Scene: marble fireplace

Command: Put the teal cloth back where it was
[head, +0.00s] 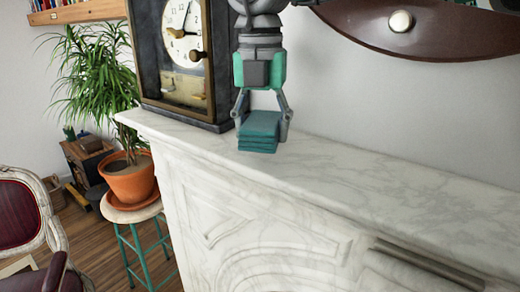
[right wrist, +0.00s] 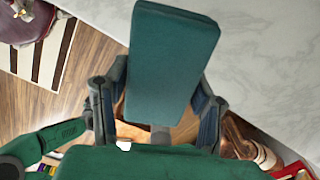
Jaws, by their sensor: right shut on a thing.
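The teal cloth (head: 260,130) is a thick folded stack. In the head view it shows over the white marble mantel, just right of the clock's base. My right gripper (head: 262,117) comes down from above with one finger on each side of the cloth and is shut on it. In the right wrist view the cloth (right wrist: 170,60) is a flat teal block between the two dark fingers. I cannot tell whether it touches the marble. My left gripper is not in view.
The marble mantel (head: 375,190) is clear to the right. A dark-framed clock (head: 185,45) stands on its left end, close to my right gripper. A brown oval object (head: 400,22) hangs above. A potted plant (head: 130,180) sits on a stool at left, beside a red chair (head: 17,212).

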